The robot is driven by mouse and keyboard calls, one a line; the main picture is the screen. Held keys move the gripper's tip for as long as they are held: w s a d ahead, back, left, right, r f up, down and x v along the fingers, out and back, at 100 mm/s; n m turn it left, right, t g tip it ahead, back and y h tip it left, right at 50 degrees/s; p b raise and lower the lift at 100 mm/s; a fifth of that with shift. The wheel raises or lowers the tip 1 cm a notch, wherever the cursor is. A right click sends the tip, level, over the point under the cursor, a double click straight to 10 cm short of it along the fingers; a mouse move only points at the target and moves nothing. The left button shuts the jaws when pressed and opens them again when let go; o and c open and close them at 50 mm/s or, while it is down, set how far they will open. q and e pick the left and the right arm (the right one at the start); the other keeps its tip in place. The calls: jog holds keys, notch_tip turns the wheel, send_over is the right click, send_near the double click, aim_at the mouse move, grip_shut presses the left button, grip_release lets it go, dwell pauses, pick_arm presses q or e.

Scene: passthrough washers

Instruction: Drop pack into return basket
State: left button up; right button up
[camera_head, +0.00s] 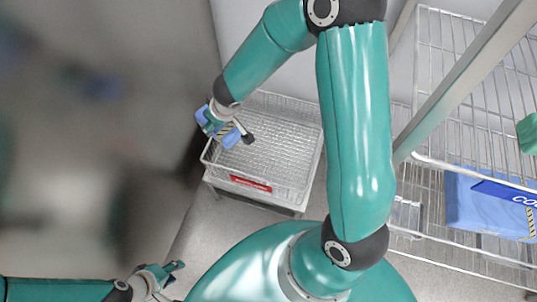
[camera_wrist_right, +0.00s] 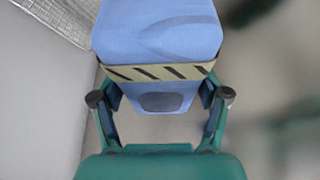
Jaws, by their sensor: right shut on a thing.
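The pack is a blue block with a black-and-cream striped band; it fills the upper middle of the right wrist view (camera_wrist_right: 158,35) and also shows in the head view (camera_head: 231,138). My right gripper (camera_wrist_right: 160,98) is shut on it, with one finger on each side. The return basket (camera_head: 275,145) is a wire basket with a red label on its front. In the head view the pack overlaps the basket's left side; its height above the rim is unclear. My left gripper (camera_head: 170,280) is open and empty at the lower left, away from the basket.
A wire shelf rack (camera_head: 440,150) with a metal post stands at the right. It holds a blue bin (camera_head: 485,205) with a lettered label. A wall edge runs along the basket's left side. Grey floor is clear in front of the basket.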

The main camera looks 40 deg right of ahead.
jog(key=b, duration=1.6)
send_over(260, 160)
jog(key=s, duration=0.2)
notch_tip(260, 160, down, 19)
jog(key=shift+n, duration=0.4)
jog(key=shift+w+d+f+b, duration=0.1)
jog(key=shift+d+f+b, duration=0.05)
jog(key=shift+f+b, duration=8.45)
notch_tip(260, 160, down, 3)
jog(key=shift+r+p, duration=0.1)
jog(key=shift+p, duration=1.15)
jog(key=shift+f+b, duration=0.55)
jog(key=shift+b, duration=0.1)
jog(key=o, duration=1.4)
